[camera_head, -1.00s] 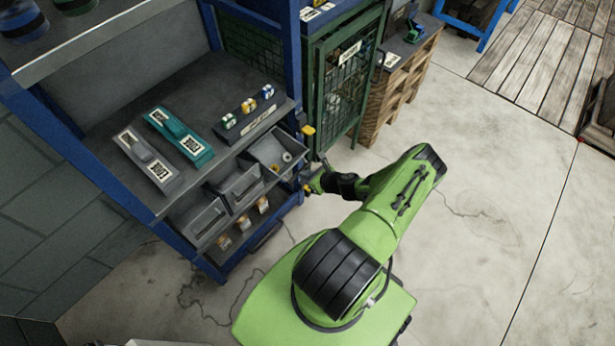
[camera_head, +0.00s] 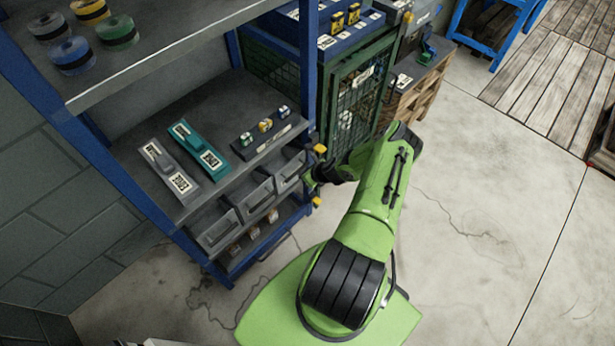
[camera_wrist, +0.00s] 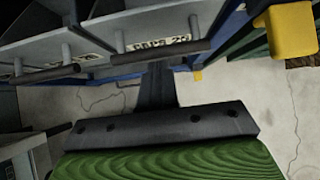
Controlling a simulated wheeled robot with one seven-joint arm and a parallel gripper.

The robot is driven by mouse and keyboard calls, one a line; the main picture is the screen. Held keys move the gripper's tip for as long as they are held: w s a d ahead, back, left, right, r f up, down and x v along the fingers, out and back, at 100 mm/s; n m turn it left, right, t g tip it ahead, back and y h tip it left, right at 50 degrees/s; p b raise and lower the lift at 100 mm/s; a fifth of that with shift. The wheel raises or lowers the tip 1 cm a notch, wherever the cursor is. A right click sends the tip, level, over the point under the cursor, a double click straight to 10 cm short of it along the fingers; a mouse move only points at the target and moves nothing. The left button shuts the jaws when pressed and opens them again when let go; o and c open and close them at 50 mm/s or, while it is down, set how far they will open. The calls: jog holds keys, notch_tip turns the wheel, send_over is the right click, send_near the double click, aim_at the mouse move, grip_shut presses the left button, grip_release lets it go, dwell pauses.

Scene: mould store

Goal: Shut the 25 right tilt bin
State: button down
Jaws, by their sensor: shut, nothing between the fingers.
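The right tilt bin (camera_head: 287,170) is the rightmost of three grey bins under the rack's middle shelf. Its front stands about in line with its neighbours, and no contents show. In the wrist view, a grey bin front (camera_wrist: 150,28) with a dark handle bar and a partly readable label is at the top. My gripper (camera_wrist: 157,84) is shut and empty, just below that front; I cannot tell whether it touches. In the head view, my gripper (camera_head: 308,180) is at the right bin's right end, partly hidden by my wrist.
The middle bin (camera_head: 252,197) and left bin (camera_head: 216,228) are beside it. Yellow fittings (camera_head: 319,149) sit on the blue rack post, close to my wrist. A green mesh cabinet (camera_head: 352,100) stands behind my arm. The concrete floor at right (camera_head: 490,220) is clear.

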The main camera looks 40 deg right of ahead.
jog(key=shift+w+r, duration=0.2)
jog(key=shift+w, duration=0.2)
jog(key=shift+w, duration=0.1)
dwell(0.4)
